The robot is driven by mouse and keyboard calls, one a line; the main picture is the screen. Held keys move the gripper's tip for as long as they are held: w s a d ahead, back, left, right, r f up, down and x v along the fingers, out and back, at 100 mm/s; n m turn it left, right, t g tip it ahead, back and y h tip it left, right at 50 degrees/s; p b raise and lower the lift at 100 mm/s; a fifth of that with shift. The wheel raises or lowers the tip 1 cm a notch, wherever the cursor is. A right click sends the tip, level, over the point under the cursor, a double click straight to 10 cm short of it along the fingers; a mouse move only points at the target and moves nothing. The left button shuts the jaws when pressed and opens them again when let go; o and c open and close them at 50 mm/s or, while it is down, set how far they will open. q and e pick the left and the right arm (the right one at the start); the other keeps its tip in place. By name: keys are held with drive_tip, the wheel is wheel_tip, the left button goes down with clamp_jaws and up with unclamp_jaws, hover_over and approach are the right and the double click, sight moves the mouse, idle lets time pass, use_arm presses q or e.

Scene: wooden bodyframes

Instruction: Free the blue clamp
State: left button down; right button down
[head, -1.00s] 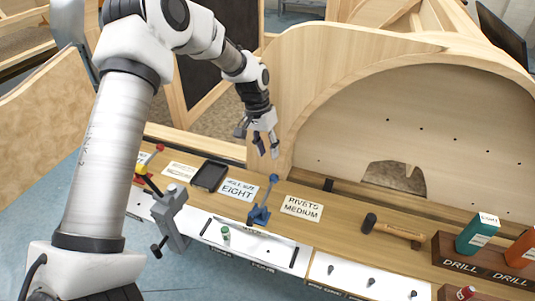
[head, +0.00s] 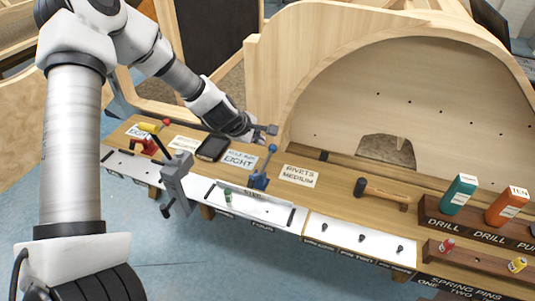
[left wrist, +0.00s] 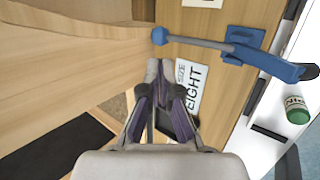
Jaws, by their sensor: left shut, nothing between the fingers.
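The blue clamp (head: 259,181) stands on the wooden bench near its front, beside the white metal strip, with its grey rod and blue knob raised. In the left wrist view the clamp (left wrist: 285,68) lies at the upper right, its blue knob close to my fingertips. My left gripper (head: 268,130) is just behind and above the knob in the head view. In the left wrist view its fingers (left wrist: 160,68) are shut and empty, pointing toward the knob; no contact is visible. My right gripper is in neither view.
A grey clamp (head: 177,180) stands to the left on the bench edge. A black tray (head: 212,147) and a card reading EIGHT (head: 240,160) lie nearby. A green bottle (head: 228,196) stands in front. The mallet (head: 380,194) and drill boxes (head: 459,193) are to the right.

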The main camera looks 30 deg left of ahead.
sight(270, 148)
use_arm(q)
drive_tip(key=b+x, duration=0.4)
drive_tip(key=x, duration=0.3)
drive_tip(key=shift+f, duration=0.2)
drive_tip(key=shift+w+b, duration=0.1)
drive_tip(key=shift+b, duration=0.25)
drive_tip(key=shift+r, duration=0.1)
drive_tip(key=shift+w+f+b, duration=0.2)
drive_tip(key=shift+f+b, duration=0.55)
drive_tip(key=shift+b, duration=0.1)
drive_tip(key=shift+r, duration=0.1)
drive_tip(key=shift+s+r, duration=0.1)
drive_tip(key=shift+r, duration=0.05)
